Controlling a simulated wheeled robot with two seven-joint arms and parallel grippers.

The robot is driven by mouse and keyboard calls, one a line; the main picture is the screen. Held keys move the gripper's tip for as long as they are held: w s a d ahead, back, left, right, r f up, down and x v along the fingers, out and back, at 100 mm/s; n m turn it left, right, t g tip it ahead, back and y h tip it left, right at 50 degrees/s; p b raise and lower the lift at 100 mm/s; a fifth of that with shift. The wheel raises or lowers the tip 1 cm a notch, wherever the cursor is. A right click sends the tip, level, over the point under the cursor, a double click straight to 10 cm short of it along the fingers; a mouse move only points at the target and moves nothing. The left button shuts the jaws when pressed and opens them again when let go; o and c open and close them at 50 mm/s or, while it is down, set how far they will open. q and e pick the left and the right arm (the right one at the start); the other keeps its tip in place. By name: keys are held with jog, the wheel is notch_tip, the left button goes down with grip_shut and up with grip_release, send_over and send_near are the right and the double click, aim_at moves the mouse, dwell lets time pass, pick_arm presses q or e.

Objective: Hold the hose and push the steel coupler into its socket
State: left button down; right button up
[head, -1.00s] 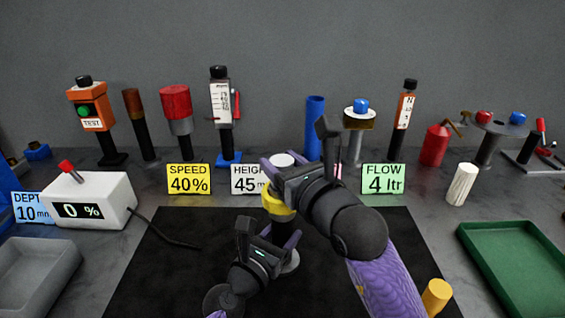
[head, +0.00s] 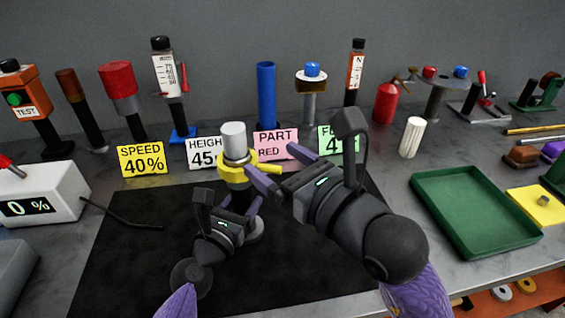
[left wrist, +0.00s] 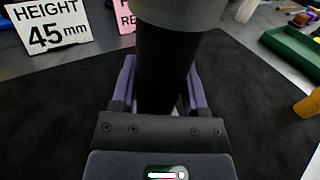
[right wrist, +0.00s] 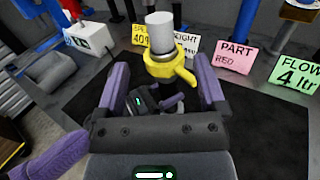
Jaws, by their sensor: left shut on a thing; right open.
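The steel coupler (head: 234,136) is a plain silver cylinder standing upright out of a yellow collar (head: 233,172) with a side lever. Below the collar is the upright black hose (left wrist: 165,75), above a round grey foot (head: 256,229). My left gripper (head: 238,200) is shut on the black hose, below the collar. My right gripper (head: 270,163) is open and empty, to the right of the collar. In the right wrist view the coupler (right wrist: 160,30) and collar (right wrist: 165,66) show ahead between its fingers. I cannot tell whether the coupler is fully in its socket.
A black mat (head: 130,260) lies under the work. Sign cards, including a pink PART card (head: 276,145), and several posts stand behind. A white meter box (head: 45,195) is at left. A green tray (head: 475,212) is at right.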

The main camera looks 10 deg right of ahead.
jog(key=shift+s+d, duration=0.3)
jog(key=shift+s, duration=0.25)
